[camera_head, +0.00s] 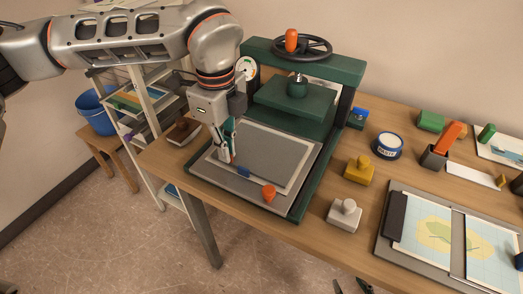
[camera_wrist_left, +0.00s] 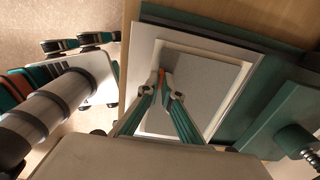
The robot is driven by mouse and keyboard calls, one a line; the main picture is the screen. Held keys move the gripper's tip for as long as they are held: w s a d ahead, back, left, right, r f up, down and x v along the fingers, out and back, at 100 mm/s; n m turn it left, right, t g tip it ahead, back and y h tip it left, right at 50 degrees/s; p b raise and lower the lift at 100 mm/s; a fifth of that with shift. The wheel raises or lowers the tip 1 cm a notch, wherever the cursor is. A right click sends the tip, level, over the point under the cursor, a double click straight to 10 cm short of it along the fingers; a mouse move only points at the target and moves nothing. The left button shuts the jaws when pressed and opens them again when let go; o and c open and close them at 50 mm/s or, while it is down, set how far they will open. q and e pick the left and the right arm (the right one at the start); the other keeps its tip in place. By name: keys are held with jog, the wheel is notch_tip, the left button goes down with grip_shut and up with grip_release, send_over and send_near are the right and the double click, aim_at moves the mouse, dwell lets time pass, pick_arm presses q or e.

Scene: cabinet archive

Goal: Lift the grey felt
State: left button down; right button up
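The grey felt (camera_head: 268,155) is a flat sheet on a pale, white-edged board in the bed of the green press. It also shows as a grey sheet in the left wrist view (camera_wrist_left: 207,75). My left gripper (camera_head: 229,158) points down at the felt's left edge. Its teal fingers (camera_wrist_left: 162,84) nearly meet, with a small orange piece at their tips; I cannot tell whether they grip it. The felt looks flat. A small blue piece (camera_head: 243,172) lies at its near edge. My right gripper (camera_head: 351,287) shows only two dark, separated fingertips at the bottom edge.
The green press plate (camera_head: 295,105) hangs over the bed's far end. An orange knob (camera_head: 268,192) stands at the bed's near corner. A brown-handled block (camera_head: 183,130) sits left. Yellow (camera_head: 359,170) and white (camera_head: 345,214) stamps and a map board (camera_head: 440,240) are right.

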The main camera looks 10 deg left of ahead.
pick_arm(q)
jog(key=shift+r, duration=0.1)
pick_arm(e)
jog(key=shift+r, duration=0.1)
pick_arm(q)
jog(key=shift+r+p, duration=0.8)
jog(key=shift+r, duration=0.5)
jog(key=shift+r+p, duration=0.65)
jog(key=shift+r, duration=0.5)
pick_arm(e)
jog(key=r, duration=0.2)
jog(key=w+r, duration=0.1)
jog(key=shift+w+r, duration=0.1)
jog(key=shift+r, duration=0.25)
